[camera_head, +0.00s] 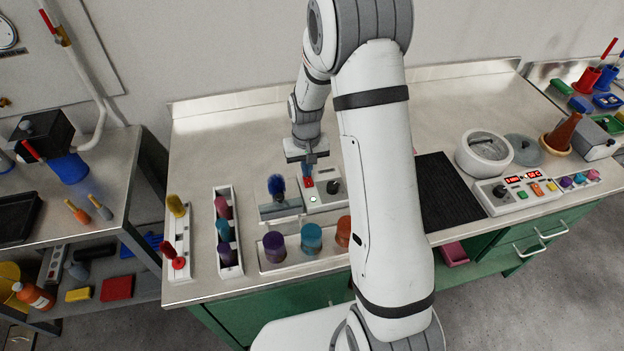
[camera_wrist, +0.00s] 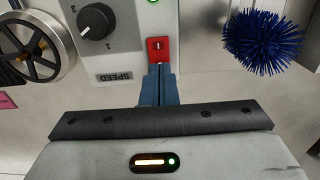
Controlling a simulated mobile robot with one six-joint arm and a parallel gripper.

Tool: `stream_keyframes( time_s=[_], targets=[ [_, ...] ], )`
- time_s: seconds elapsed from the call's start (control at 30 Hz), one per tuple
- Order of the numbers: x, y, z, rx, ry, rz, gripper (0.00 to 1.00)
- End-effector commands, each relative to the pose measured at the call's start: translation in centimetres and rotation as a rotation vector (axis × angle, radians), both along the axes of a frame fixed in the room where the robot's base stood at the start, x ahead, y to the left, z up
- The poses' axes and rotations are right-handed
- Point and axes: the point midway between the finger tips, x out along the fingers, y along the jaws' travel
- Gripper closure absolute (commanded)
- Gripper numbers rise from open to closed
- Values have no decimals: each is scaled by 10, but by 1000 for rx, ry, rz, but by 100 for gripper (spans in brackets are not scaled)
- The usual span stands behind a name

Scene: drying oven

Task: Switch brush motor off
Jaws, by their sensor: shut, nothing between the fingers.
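The brush motor's control box (camera_head: 323,197) is a light grey unit on the bench, with a black knob (camera_head: 333,187) marked SPEED. The knob also shows at upper left in the wrist view (camera_wrist: 96,21). A red switch (camera_wrist: 158,46) with a white mark sits on the panel beside the knob. My gripper (camera_wrist: 158,70) is shut and empty, its blue fingertips at the switch's lower edge; I cannot tell whether they touch it. A small green spot (camera_wrist: 153,1) shows at the top edge. A round blue brush (camera_wrist: 262,40) is to the right, also in the head view (camera_head: 277,184).
A rack with colored cylinders (camera_head: 273,247) stands in front of the box. Two narrow racks (camera_head: 228,240) are to the left. A black mat (camera_head: 447,195) and a second control panel (camera_head: 515,192) lie to the right. A spoked wheel (camera_wrist: 35,45) is near the knob. The bench's back is clear.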

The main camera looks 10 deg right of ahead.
Motion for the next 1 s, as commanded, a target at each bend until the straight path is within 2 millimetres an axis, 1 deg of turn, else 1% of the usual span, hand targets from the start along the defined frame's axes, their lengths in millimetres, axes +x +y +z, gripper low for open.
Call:
stream_keyframes(
  time_s=[0.63,0.83,1.0],
  targets=[
    [0,0,-11,0,1,0,100],
    [0,0,-4,0,0,0,100],
    [0,0,9,0,-1,0,100]
  ],
)
